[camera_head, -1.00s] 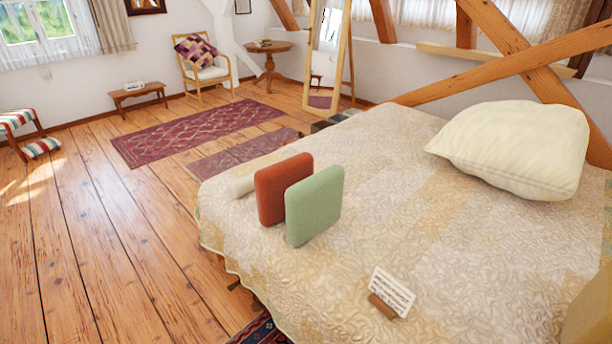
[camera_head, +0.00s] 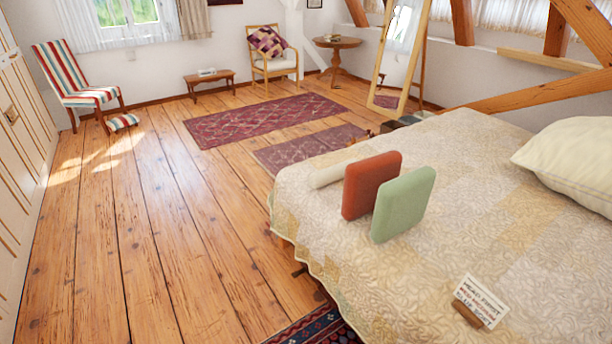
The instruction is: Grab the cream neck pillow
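A cream roll-shaped pillow (camera_head: 327,176), which looks like the neck pillow, lies near the left edge of the bed (camera_head: 330,247). Its right end is hidden behind a red cushion (camera_head: 371,184) that stands upright. A pale green cushion (camera_head: 404,205) stands upright just right of and in front of the red one. A small card in a wooden holder (camera_head: 481,301) stands nearer on the bed; its text is only partly legible. My gripper is not in view.
A large cream pillow (camera_head: 575,160) lies at the bed's right. The wooden floor (camera_head: 165,240) left of the bed is clear, with red rugs (camera_head: 262,119) farther back. A striped chair (camera_head: 82,85) stands at the far left, and a tall mirror (camera_head: 398,58) behind the bed.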

